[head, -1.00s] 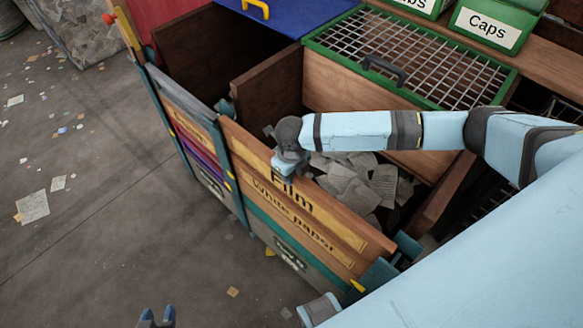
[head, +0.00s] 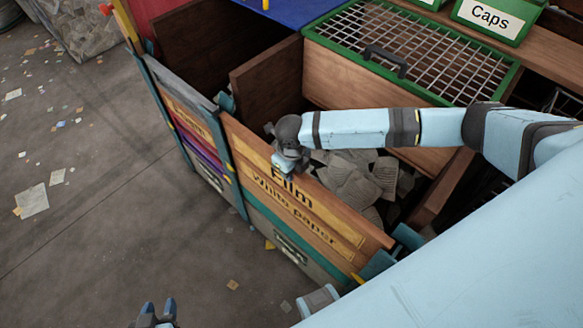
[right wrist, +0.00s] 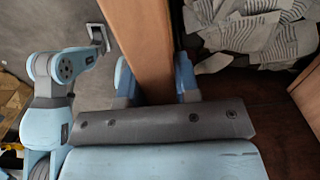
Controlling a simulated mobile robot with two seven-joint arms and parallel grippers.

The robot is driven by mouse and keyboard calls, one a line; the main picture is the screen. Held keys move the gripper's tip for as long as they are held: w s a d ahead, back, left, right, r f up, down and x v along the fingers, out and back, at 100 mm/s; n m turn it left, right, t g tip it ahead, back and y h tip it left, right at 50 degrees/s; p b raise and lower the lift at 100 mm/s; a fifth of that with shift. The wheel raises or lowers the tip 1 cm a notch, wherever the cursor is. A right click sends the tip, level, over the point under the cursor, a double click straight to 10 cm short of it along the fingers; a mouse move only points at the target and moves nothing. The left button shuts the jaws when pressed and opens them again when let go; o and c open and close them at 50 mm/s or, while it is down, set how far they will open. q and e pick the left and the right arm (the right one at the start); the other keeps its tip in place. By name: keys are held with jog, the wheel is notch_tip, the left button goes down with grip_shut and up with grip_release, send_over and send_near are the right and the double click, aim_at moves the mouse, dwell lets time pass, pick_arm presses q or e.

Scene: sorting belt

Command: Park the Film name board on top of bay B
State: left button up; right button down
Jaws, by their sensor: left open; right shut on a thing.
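The Film name board (head: 292,191) is a wooden plank with a yellow label. It forms the top of the front of a bay holding grey paper, just above the White paper board (head: 295,212). My right gripper (head: 286,158) is at the board's upper edge. In the right wrist view its fingers (right wrist: 157,84) stand on both sides of a wooden board (right wrist: 140,40), shut on it. My left gripper (head: 157,309) is open and empty over the floor at the bottom of the head view. I cannot tell which bay is B.
A bay with several coloured boards (head: 190,130) adjoins on the left. A green-framed mesh lid (head: 415,50) and a green Caps bin (head: 490,18) are behind. Grey paper (head: 350,185) lies inside the bay. The floor at left is open, with scattered scraps.

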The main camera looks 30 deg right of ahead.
jog(key=c, duration=0.8)
grip_release()
notch_tip(320, 180, up, 14)
jog(key=shift+f, duration=0.1)
jog(key=s+a+f+m+t+y+p, duration=0.2)
jog(key=s+a+m+t+y+p, duration=0.15)
jog(key=a+m, duration=0.45)
jog(key=s+a+f+m+t+y+p, duration=0.15)
jog(key=a+m+y, duration=0.35)
jog(key=m, duration=0.5)
jog(key=s+d+f+m+t+h+p, duration=0.1)
jog(key=s+d+m+t, duration=0.1)
jog(key=m, duration=0.4)
jog(key=s+d+f+m+t+h+p, duration=0.1)
jog(key=s+d+m+t+h+p, duration=0.1)
jog(key=s+d+m, duration=0.2)
jog(key=s+d+f+m+t+h+p, duration=0.1)
jog(key=s+d+m+t+h, duration=0.1)
jog(key=s+m, duration=0.5)
jog(key=shift+d+m, duration=0.65)
jog(key=shift+m, duration=0.25)
